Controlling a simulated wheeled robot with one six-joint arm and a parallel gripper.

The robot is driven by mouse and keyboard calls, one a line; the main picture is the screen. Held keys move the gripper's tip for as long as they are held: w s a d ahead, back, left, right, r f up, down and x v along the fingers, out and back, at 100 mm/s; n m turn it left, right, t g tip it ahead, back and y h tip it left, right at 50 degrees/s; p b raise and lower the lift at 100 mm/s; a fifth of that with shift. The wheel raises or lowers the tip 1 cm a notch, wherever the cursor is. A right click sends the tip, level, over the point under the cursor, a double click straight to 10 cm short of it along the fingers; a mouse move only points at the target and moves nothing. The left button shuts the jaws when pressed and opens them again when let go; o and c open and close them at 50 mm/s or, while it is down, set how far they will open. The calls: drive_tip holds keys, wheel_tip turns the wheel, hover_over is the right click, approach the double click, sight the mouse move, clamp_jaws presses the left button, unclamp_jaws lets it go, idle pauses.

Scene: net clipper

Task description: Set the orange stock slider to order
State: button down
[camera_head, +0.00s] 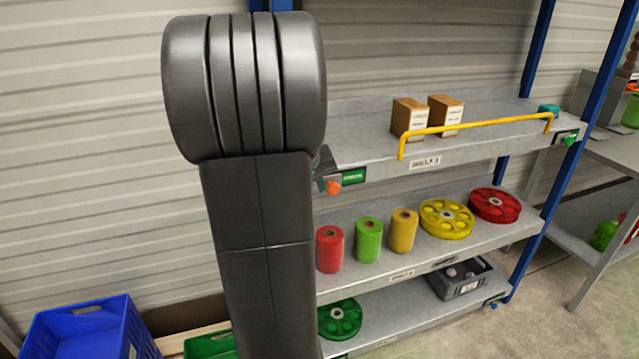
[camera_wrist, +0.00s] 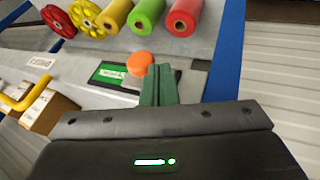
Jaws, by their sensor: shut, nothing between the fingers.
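The orange slider knob (camera_wrist: 140,64) sits on a dark track on the shelf's front edge in the wrist view. A green label (camera_wrist: 112,74) shows to its left; its writing is too small to read. In the head view the knob (camera_head: 333,187) is just left of the green label (camera_head: 353,177). My gripper (camera_wrist: 158,72) has its green fingers shut and empty, close against the right side of the knob in the wrist view. I cannot tell if they touch it. The fingers hide part of the track. In the head view my arm hides most of the gripper.
The upper shelf holds two cardboard boxes (camera_head: 409,117) behind a yellow rail (camera_head: 470,127). Coloured rolls (camera_head: 368,239) and yellow (camera_head: 446,219) and red (camera_head: 494,205) discs stand on the middle shelf. A blue post (camera_wrist: 227,50) is right of the fingers in the wrist view. A blue crate (camera_head: 75,335) is lower left.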

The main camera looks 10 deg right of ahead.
drive_tip(key=shift+d, duration=0.1)
drive_tip(key=d, duration=0.2)
drive_tip(key=w+d, duration=0.1)
drive_tip(key=d, duration=0.1)
drive_tip(key=d+p, duration=0.1)
drive_tip(key=d, duration=0.2)
drive_tip(key=shift+w, duration=0.25)
